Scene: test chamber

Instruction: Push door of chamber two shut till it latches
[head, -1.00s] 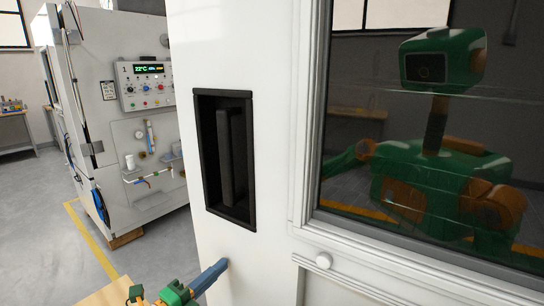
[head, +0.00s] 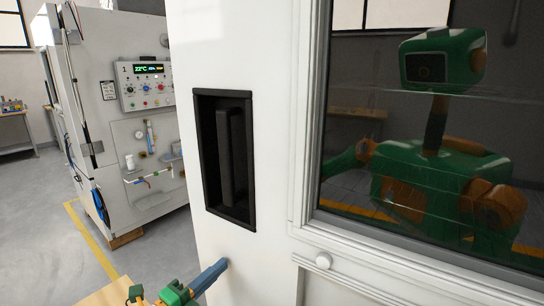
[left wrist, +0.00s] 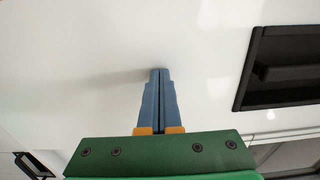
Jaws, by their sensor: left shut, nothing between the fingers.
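The white door (head: 270,60) of the chamber fills the middle and right of the head view. It has a dark window (head: 350,150) and a black recessed handle (head: 228,160). My left gripper (head: 224,264) is shut and empty, with its blue fingertips at the door face below the handle. In the left wrist view the shut fingers (left wrist: 160,72) point at the white door panel (left wrist: 100,40), and they appear to touch it. The handle recess (left wrist: 285,70) is to their right. The latch and the door's edge gap are hidden. My right gripper is not in view.
Another chamber (head: 125,130), marked 1, with a control panel (head: 145,85), stands at the left behind the door. A yellow floor line (head: 92,240) runs beside it. A workbench (head: 15,120) is at far left. The window reflects my own body.

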